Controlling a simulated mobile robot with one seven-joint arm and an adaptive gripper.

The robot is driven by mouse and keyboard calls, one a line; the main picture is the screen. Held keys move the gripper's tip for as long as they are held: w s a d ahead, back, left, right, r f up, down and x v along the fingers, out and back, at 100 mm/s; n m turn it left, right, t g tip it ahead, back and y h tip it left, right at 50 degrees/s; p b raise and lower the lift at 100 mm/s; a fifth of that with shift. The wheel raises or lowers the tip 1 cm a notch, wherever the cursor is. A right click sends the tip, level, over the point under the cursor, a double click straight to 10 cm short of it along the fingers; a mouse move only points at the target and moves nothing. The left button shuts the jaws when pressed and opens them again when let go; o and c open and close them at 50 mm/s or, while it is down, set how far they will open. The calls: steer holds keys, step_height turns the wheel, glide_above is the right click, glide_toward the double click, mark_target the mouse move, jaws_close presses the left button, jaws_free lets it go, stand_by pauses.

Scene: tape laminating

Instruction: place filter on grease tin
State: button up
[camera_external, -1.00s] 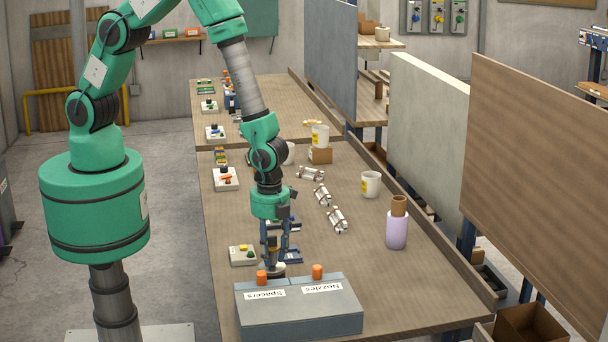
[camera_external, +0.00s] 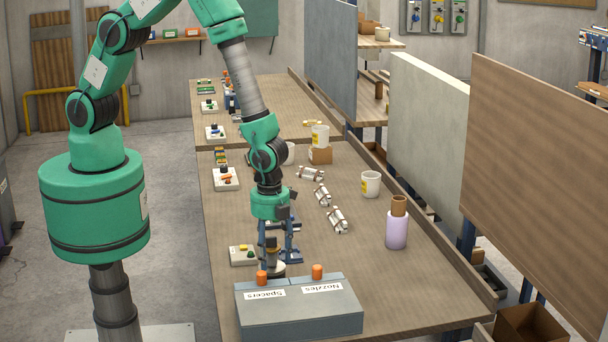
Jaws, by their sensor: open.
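My gripper (camera_external: 278,257) points straight down, low over the near part of the bench, just behind the grey box. Its blue fingers are open and stand either side of a small dark, brownish upright piece (camera_external: 272,246). This piece appears to sit on a pale round disc or low tin (camera_external: 276,269), partly hidden by the fingers and the grey box. They look like the filter and the grease tin, but I cannot tell for sure at this size. Whether the fingers still touch the piece is not clear.
The grey box (camera_external: 300,311) with Spacers and Nozzles labels and orange knobs stands close in front. A switch box (camera_external: 243,256) is just left. The bench between (camera_external: 330,258) is clear.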

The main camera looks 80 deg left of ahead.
steer(key=shift+r, duration=6.05)
steer(key=shift+a+r, duration=0.15)
steer(key=shift+r, duration=0.15)
steer(key=s+a+r+n+t, duration=0.1)
steer(key=a+r+n, duration=0.4)
steer(key=a+r, duration=0.55)
steer(key=s+a+r+n+t, duration=0.15)
steer(key=a+r+n, duration=0.4)
steer(key=r, duration=0.75)
steer(key=s+a+r+n+t, duration=0.3)
steer(key=s+a+r+n, duration=0.6)
steer(key=s+a, duration=0.7)
steer(key=shift+a+r, duration=0.35)
steer(key=shift+r, duration=1.5)
